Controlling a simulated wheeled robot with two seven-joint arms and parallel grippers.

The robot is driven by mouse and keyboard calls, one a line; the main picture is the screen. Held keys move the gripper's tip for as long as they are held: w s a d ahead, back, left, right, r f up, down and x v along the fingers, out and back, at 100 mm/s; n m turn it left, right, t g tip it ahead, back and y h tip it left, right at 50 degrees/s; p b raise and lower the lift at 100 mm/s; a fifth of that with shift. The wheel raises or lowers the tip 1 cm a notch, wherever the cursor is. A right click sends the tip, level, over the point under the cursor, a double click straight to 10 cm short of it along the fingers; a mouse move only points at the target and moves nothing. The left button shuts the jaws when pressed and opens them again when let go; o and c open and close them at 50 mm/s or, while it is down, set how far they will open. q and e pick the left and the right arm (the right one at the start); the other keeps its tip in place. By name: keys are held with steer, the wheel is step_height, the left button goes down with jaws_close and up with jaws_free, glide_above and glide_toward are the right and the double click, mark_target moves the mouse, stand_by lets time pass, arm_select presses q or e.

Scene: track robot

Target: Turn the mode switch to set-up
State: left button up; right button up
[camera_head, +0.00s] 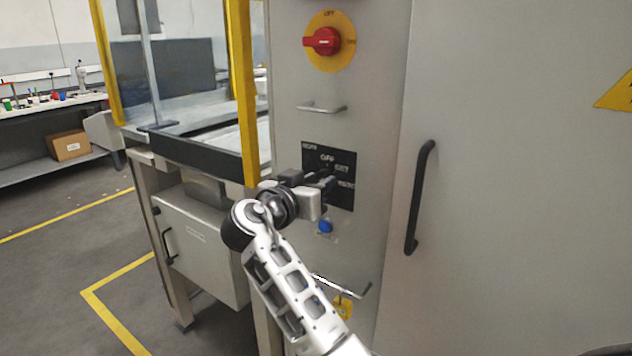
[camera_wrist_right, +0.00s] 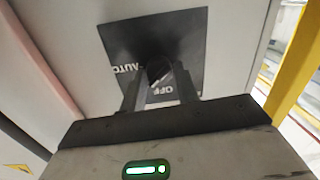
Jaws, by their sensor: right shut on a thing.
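The mode switch (camera_wrist_right: 158,72) is a small black knob at the centre of a dark label plate (camera_head: 345,161) on the grey cabinet front. My left gripper is not in view.
A red rotary handle on a yellow disc (camera_head: 322,41) sits above the plate. A blue button (camera_head: 325,227) is just below my gripper. A yellow post (camera_head: 243,95) stands close on the left. A black door handle (camera_head: 419,198) sticks out on the right.

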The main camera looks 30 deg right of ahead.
steer(key=shift+f, duration=0.1)
stand_by(0.4)
steer(key=o, duration=0.9)
steer(key=shift+o, duration=0.2)
steer(key=b+v, duration=0.2)
steer(key=v, duration=1.4)
steer(key=shift+b, duration=0.3)
